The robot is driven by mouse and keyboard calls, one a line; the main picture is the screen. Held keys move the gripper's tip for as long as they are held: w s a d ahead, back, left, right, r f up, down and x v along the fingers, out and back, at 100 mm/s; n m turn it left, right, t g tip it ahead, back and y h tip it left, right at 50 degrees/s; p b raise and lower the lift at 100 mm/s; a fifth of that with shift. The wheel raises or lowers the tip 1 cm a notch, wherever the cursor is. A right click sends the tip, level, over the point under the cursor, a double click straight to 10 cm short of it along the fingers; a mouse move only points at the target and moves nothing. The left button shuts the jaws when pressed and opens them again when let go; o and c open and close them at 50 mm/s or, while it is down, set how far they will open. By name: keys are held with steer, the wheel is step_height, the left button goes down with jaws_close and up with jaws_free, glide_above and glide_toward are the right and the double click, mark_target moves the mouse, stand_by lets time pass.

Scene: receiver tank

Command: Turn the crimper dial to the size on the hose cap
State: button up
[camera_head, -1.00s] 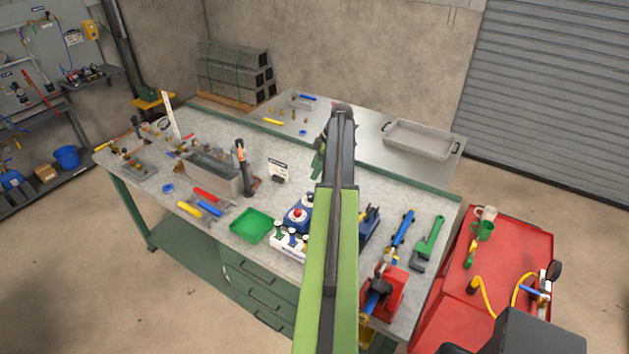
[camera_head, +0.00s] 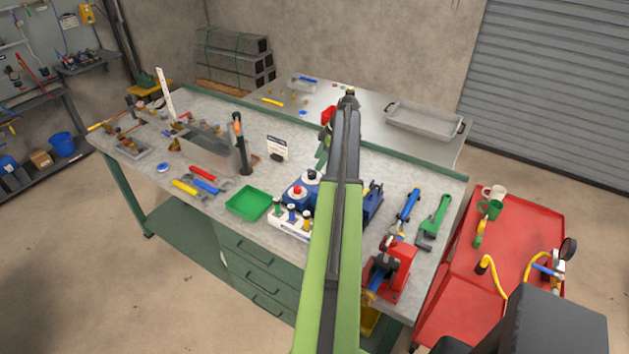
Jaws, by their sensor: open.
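My gripper (camera_head: 328,128) is at the far end of my lime-green arm, above the back of the workbench. The arm hides most of it, and its fingers cannot be made out clearly. A red part shows just left of the arm's end; I cannot tell what it belongs to. A blue machine (camera_head: 298,188) with a round red knob, possibly the crimper, stands left of the arm. My gripper is beyond it and apart from it. Dial markings are too small to read. No hose cap with a readable size can be picked out.
A white rack (camera_head: 287,226) with coloured tops and a green tray (camera_head: 246,203) are at the bench's front. A red vise-like device (camera_head: 391,270) and a green wrench (camera_head: 433,221) are right of my arm. A red cart (camera_head: 525,235) stands further right.

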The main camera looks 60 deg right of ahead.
mark_target(312, 172)
steer(key=b+x, duration=0.4)
steer(key=x, duration=0.2)
steer(key=shift+w+f, duration=0.1)
steer(key=shift+f, duration=0.1)
steer(key=shift+r, duration=0.1)
